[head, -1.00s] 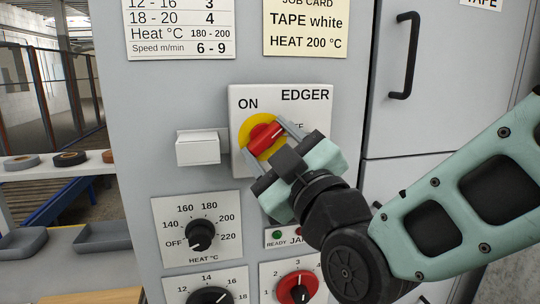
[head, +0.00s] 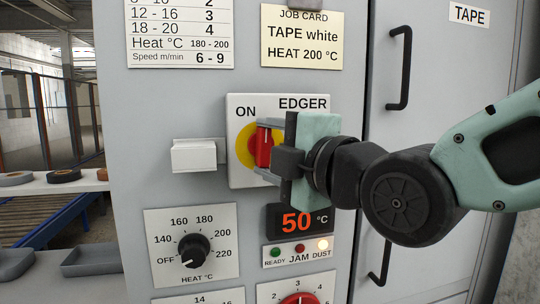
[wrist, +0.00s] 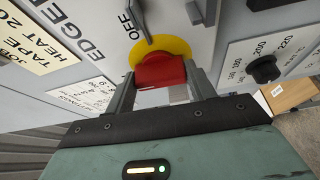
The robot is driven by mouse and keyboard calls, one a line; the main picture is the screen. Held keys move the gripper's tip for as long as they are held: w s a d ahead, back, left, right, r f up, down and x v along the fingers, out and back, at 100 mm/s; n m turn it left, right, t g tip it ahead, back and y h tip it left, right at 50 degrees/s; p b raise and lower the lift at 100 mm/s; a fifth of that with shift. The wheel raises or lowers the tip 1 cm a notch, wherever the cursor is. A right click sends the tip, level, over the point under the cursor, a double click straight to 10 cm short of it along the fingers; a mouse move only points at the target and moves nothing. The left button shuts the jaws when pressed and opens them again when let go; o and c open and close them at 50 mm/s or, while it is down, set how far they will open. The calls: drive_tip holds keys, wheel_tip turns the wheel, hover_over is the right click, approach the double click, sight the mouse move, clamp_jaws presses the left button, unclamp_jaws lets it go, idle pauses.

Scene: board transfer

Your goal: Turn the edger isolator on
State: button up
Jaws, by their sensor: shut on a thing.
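The edger isolator (head: 235,165) is a white plate marked ON at upper left and EDGER at upper right. It has a yellow disc (head: 244,150) and a red handle (head: 264,147), which now stands about upright. My gripper (head: 262,149) comes in from the right and is shut on the red handle, one finger above and one below. In the wrist view the red handle (wrist: 160,71) sits between the two fingers, with the OFF mark beside the yellow disc. My gripper hides the right part of the plate in the head view.
A white box-like bracket (head: 194,156) juts out left of the plate. Below are a display (head: 298,221) reading 50 °C, a row of lamps (head: 298,252) with DUST lit, and a heat knob (head: 194,250) near OFF. Cabinet door handles (head: 400,68) are at right.

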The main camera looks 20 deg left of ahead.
drive_tip(key=shift+f+n, duration=0.1)
drive_tip(key=shift+n, duration=0.3)
drive_tip(key=o, duration=1)
drive_tip(key=b+v, duration=0.3)
drive_tip(key=v, duration=0.9)
drive_tip(key=shift+r, duration=0.2)
